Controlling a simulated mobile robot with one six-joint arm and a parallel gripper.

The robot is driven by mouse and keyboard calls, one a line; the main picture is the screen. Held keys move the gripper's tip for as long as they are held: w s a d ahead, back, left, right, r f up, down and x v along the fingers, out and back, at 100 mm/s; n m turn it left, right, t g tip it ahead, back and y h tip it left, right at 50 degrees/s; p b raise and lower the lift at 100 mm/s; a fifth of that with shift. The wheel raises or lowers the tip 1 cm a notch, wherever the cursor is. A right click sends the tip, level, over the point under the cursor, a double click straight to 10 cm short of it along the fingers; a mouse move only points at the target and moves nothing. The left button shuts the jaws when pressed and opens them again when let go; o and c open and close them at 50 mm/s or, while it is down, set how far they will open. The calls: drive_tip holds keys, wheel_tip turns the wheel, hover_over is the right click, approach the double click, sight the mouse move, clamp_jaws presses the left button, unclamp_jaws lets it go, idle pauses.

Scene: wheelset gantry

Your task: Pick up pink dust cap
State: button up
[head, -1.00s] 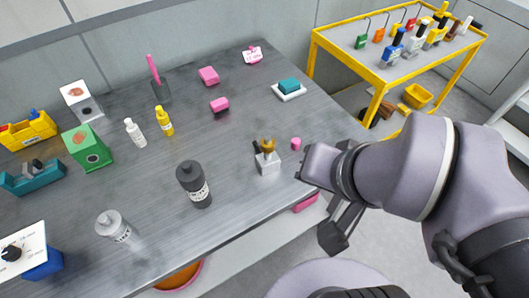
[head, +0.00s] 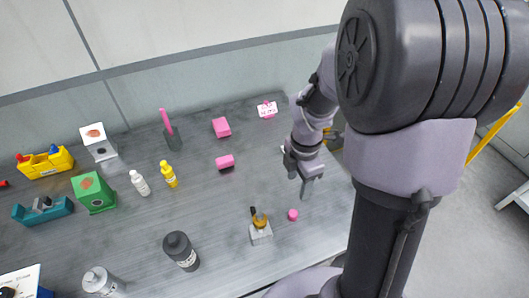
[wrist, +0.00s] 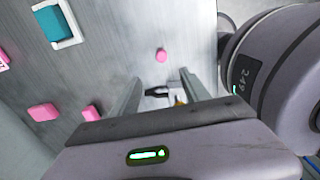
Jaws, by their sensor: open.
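The pink dust cap (head: 293,215) is a small round pink piece standing on the grey bench near its front edge, right of a small block with a gold-brown top (head: 260,230). My gripper (head: 306,188) points down over the bench, behind and slightly right of the cap in the head view. In the wrist view the cap (wrist: 161,55) lies beyond the tips of my gripper (wrist: 163,80), roughly centred between the two spread fingers. The fingers are empty and do not touch the cap. The gold-topped block (wrist: 165,92) is partly hidden by the gripper.
Larger pink blocks (head: 221,127) (head: 225,161) lie farther back. In the wrist view a teal block sits in a white tray (wrist: 75,40). The bench around the cap is mostly clear.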

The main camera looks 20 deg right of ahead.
drive_tip(key=b, duration=0.5)
hover_over(294, 212)
drive_tip(key=f, duration=1.1)
drive_tip(key=shift+s+a+f, duration=0.2)
drive_tip(key=shift+a+f, duration=0.05)
drive_tip(key=shift+f, duration=0.1)
wheel_tip(294, 212, down, 5)
drive_tip(key=shift+w+d+f+b, duration=0.15)
drive_tip(key=shift+b, duration=1.05)
drive_tip(key=shift+r, duration=0.2)
clamp_jaws()
